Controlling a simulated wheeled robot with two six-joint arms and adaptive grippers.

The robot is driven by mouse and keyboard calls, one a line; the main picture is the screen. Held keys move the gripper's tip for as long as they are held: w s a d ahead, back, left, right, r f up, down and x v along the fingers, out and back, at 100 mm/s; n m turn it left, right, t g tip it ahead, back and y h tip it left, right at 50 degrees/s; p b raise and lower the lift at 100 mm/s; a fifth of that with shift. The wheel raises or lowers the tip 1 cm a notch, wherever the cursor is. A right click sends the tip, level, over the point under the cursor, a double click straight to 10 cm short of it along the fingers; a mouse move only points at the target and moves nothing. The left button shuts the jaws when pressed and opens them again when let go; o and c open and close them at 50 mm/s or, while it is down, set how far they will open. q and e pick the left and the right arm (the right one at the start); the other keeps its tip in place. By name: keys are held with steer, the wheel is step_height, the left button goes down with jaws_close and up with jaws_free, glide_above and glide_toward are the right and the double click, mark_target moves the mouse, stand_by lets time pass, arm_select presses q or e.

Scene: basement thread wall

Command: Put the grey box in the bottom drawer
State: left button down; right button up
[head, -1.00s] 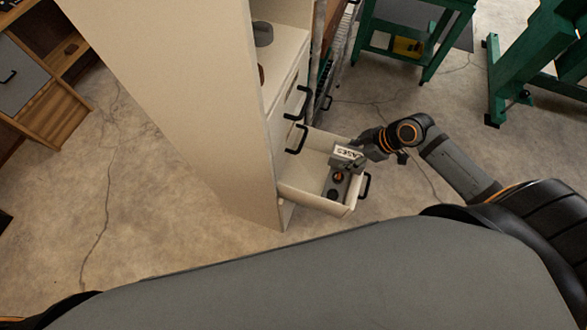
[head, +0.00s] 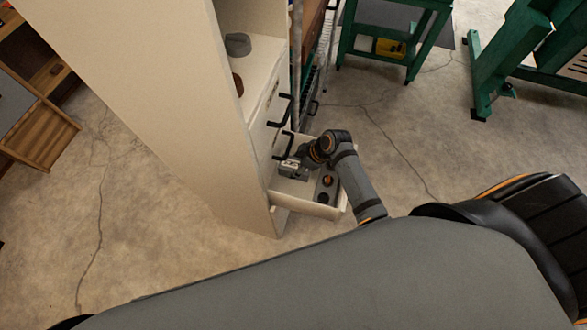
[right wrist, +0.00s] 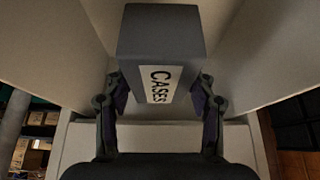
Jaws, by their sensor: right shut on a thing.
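The grey box (head: 290,172) with a white label is in my right gripper (head: 301,164), over the inside of the open bottom drawer (head: 303,206). Pale drawer walls flank the box there. I cannot tell whether the box touches the drawer floor. My left gripper is not in view.
A reddish round thing (head: 327,181) and a dark round thing (head: 323,198) lie in the drawer near its front. Black handles (head: 279,110) stick out from drawers above. A grey container (head: 238,44) stands on a cabinet shelf. Green metal stands (head: 400,45) are farther back.

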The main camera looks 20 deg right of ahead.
steer(key=shift+w+a+f, duration=0.1)
steer(key=shift+a+f, duration=0.2)
step_height(320, 180, down, 3)
steer(key=shift+r, duration=0.1)
steer(key=shift+f, duration=0.2)
steer(key=shift+f+b, duration=0.4)
steer(key=shift+f, duration=0.2)
steer(key=o, duration=1.2)
